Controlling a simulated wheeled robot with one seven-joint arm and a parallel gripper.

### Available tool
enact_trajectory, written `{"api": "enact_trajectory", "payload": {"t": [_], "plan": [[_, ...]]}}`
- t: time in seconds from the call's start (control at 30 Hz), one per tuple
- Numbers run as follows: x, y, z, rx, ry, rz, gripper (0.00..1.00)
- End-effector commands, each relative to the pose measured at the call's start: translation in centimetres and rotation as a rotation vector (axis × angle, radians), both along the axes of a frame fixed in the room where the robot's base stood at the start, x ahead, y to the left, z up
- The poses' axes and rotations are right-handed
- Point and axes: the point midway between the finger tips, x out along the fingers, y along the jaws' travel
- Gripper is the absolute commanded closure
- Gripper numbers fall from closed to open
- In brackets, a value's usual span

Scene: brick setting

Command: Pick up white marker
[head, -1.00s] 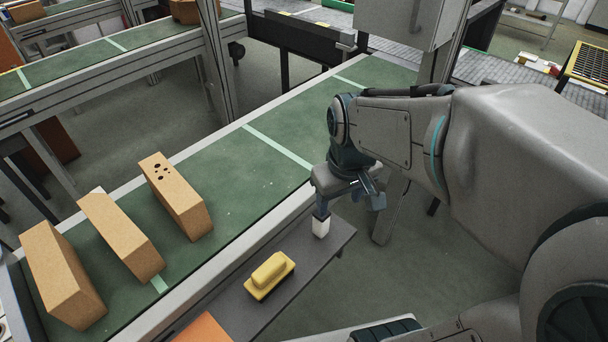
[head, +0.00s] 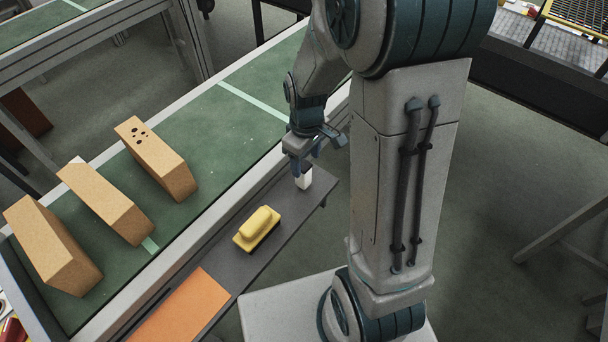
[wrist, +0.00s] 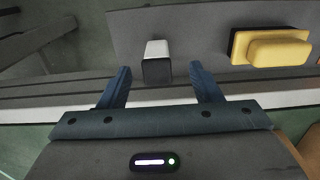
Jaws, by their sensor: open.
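The white marker (head: 304,179) is a short white block-like piece near the far end of a narrow dark shelf. In the wrist view the white marker (wrist: 157,49) shows a white side and a dark end face, and lies ahead of the space between my fingers. My gripper (head: 318,150) is open, just above the marker in the head view. Whether a finger touches the marker cannot be told.
A yellow block on a dark base (head: 257,228) sits on the same dark shelf (head: 232,262), which also bears an orange sheet (head: 180,308). A pale rail runs between the conveyor and shelf.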

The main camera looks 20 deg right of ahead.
Motion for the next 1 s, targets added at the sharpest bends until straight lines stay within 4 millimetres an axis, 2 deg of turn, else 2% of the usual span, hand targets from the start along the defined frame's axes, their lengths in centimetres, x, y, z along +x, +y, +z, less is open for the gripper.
{"api": "enact_trajectory", "payload": {"t": [0.27,0.47,0.6,0.93,0.97,1.0], "plan": [[0.4,0.1,-1.5,0.0,0.001,0.0,0.42],[1.3,0.3,-3.7,0.0,0.002,0.0,0.42],[1.3,0.3,-5.3,0.0,0.002,0.001,0.42],[1.3,0.3,-5.8,0.0,-0.001,0.001,0.42],[1.3,0.3,-5.8,0.0,-0.001,0.001,0.47],[1.3,0.3,-5.8,0.0,-0.001,0.001,0.58]]}}
